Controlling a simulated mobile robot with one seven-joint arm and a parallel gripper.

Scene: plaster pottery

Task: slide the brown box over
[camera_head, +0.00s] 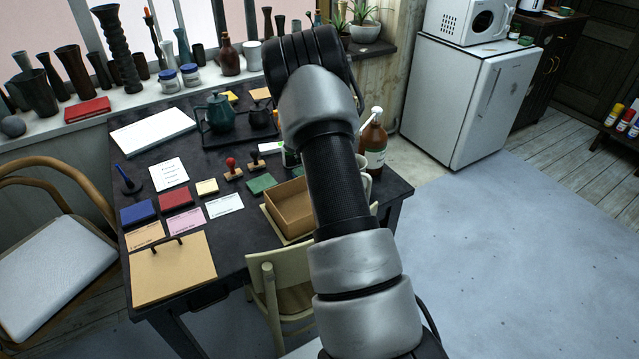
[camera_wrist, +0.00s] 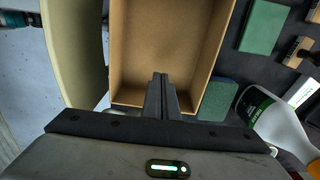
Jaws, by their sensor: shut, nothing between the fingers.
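The brown box (camera_head: 291,212) is an open, empty cardboard-coloured tray near the right front part of the dark table. My arm covers its right side in the head view. In the wrist view the brown box (camera_wrist: 172,45) fills the upper middle, with its near wall at the bottom. My gripper (camera_wrist: 161,78) is shut and empty, and its fingertips overlap the box's near wall in that view. I cannot tell whether they touch it. In the head view my gripper is hidden behind my arm.
The dark table (camera_head: 232,254) also holds a green block (camera_head: 262,184), stamps (camera_head: 232,168), colour pads and a lidded wooden board (camera_head: 172,268). A brown bottle (camera_head: 374,143) stands right of my arm. A chair (camera_head: 282,290) is at the front edge. A white bottle (camera_wrist: 268,118) is close right of my gripper.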

